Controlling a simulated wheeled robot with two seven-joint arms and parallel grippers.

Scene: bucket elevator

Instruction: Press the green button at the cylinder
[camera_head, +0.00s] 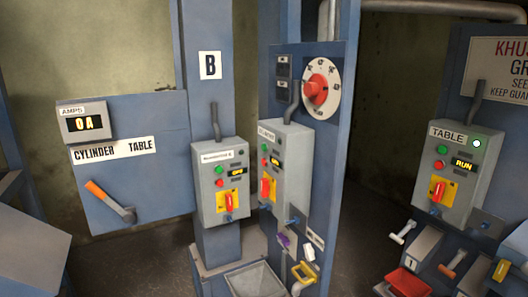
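A grey control box (284,175) stands on the blue panel in the middle, turned partly away. Its small label (266,132) is hard to read but may say cylinder. A green button (265,149) sits on its front, with a red button (264,160) below it, a small lit display beside them and a red switch on yellow further down. A separate sign (115,151) at the left reads CYLINDER TABLE, above an orange-handled lever (110,200). Neither of my grippers is in view.
A similar box (221,190) reading OFF stands just left. The TABLE box (458,170) at the right reads RUN, with a lit white lamp. A red dial (318,89) is above the middle box. Levers and a grey bin (256,281) lie low in front.

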